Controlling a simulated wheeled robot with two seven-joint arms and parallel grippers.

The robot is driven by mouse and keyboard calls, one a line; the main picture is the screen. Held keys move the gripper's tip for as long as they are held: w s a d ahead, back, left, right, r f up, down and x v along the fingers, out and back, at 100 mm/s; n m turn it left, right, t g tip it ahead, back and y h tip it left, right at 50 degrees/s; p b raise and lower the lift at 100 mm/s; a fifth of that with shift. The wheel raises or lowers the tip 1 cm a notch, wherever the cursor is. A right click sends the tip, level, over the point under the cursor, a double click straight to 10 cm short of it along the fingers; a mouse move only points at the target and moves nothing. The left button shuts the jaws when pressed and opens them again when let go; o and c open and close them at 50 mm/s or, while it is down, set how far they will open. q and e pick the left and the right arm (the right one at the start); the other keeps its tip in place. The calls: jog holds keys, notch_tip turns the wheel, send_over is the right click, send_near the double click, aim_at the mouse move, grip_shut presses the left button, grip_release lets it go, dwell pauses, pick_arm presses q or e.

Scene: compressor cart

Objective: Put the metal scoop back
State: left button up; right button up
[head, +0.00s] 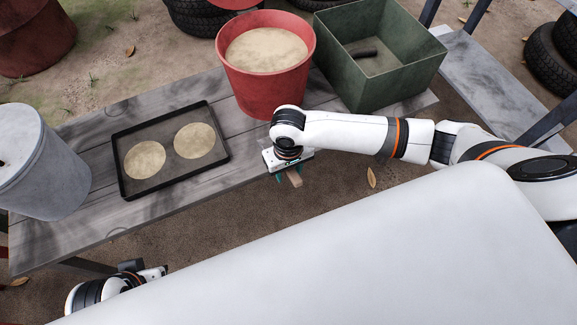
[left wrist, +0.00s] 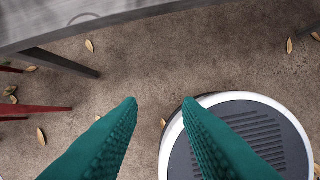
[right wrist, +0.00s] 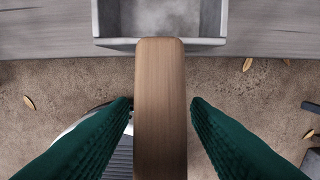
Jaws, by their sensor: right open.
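The metal scoop has a grey metal pan (right wrist: 160,20) and a flat wooden handle (right wrist: 160,110). In the right wrist view the pan is at the top, over the table's edge, and the handle runs down between my fingers.
On the grey wooden table (head: 90,215) stand a grey can (head: 45,170), a black tray (head: 183,178) with two round tan discs, a red bucket (head: 265,88) of tan material and a green bin (head: 390,92) holding a dark elongated thing. Table is bare between tray and bucket.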

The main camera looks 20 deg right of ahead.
notch_tip(320, 180, up, 3)
jog(key=shift+r+p, duration=0.2)
jog(key=shift+p, duration=0.55)
notch_tip(320, 180, up, 2)
jog(key=shift+p, duration=0.45)
notch_tip(320, 180, up, 6)
jog(key=shift+w+r+p, duration=0.1)
jog(key=shift+p, duration=0.95)
pick_arm(q)
jog(key=s+x, duration=0.1)
jog(key=x, duration=0.8)
jog(key=shift+f+g, duration=0.3)
jog(key=shift+f, duration=0.25)
pick_arm(e)
jog(key=shift+r, duration=0.35)
pick_arm(q)
jog(key=shift+d, duration=0.1)
